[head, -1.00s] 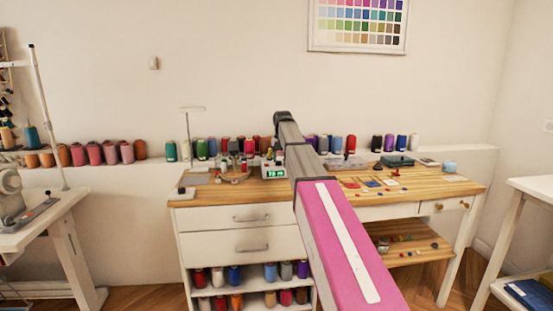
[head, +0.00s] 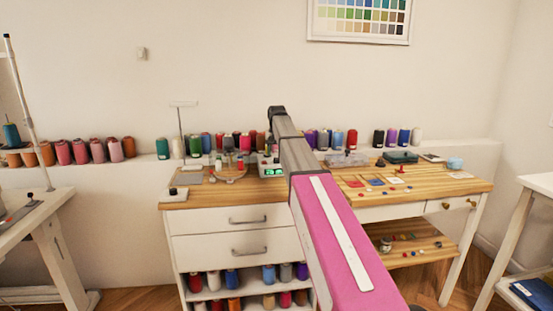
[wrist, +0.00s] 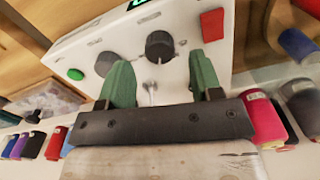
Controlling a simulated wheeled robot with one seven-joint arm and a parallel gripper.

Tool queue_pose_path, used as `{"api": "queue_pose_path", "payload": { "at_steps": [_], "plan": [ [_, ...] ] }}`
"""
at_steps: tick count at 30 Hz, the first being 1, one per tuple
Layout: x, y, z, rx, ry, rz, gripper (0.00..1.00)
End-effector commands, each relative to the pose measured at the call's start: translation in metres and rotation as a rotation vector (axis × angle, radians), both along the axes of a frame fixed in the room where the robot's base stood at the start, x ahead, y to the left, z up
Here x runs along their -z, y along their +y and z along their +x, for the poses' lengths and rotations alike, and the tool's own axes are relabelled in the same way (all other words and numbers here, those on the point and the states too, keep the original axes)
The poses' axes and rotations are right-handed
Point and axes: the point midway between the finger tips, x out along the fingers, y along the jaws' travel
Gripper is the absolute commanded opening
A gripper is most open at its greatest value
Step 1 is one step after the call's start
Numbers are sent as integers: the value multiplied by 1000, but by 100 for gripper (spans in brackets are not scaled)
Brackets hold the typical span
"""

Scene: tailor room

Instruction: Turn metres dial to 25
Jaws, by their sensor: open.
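A white control box (head: 268,168) with a lit green display stands on the wooden bench, partly hidden behind my arm in the head view. In the wrist view the white box (wrist: 183,32) shows one black dial (wrist: 159,44) and a second dark dial (wrist: 105,64) further left. I cannot tell which is the metres dial, and the display digits are not legible. My gripper (wrist: 161,68) is open, its green fingers pointing at the box face. The black dial lies between and just beyond the fingertips, seemingly untouched. The left finger is close beside the second dial.
The box also has a green button (wrist: 75,74) and a red button (wrist: 212,24). Several thread spools (head: 315,139) line the ledge behind the bench. Small tools and coloured pieces lie on the bench top (head: 440,187) at right.

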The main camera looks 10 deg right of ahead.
Motion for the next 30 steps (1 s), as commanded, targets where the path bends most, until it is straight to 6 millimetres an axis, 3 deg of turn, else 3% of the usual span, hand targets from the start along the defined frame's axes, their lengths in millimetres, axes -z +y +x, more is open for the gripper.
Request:
{"api": "queue_pose_path", "payload": {
  "at_steps": [6, 17, 18, 22, 23, 30],
  "plan": [
    [24, 0, 0, 0, 1, 0, 59],
    [29, 0, 0, 0, 0, 0, 59],
    [29, 0, 0, 0, 0, 0, 56],
    [29, 0, 0, 0, 0, 0, 13],
    [29, 0, 0, 0, 0, 0, 9],
    [29, 0, 0, -9, 0, -1, 10]
  ]
}}
